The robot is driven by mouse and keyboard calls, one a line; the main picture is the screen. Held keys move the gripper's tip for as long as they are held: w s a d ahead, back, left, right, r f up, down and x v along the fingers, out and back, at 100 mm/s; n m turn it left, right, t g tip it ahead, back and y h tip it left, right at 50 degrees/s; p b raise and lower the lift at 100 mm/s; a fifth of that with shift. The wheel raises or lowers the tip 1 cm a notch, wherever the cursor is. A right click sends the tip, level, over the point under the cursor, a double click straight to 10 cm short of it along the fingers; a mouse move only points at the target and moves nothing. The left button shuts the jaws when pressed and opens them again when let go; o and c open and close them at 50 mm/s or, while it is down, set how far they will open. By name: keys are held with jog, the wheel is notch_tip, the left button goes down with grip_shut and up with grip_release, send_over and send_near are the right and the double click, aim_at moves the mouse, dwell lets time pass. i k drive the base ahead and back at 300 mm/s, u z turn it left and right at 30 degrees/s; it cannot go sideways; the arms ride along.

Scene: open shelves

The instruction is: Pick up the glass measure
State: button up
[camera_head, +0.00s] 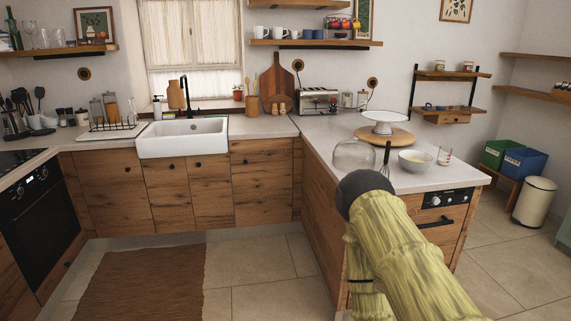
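A small clear glass (444,155) with reddish marks on its side stands upright on the right counter, just right of a pale bowl; it looks like the glass measure. It is small in this view, and its marks cannot be read. My arm rises from the lower right, its dark rounded joint in front of the counter's near edge. My gripper does not show, so its distance from the glass cannot be told.
The floor beside the brown rug (145,282) is clear.

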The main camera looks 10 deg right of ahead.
aim_at(445, 152)
jog(key=z, duration=0.3)
jog(key=i, duration=1.6)
jog(key=z, duration=0.5)
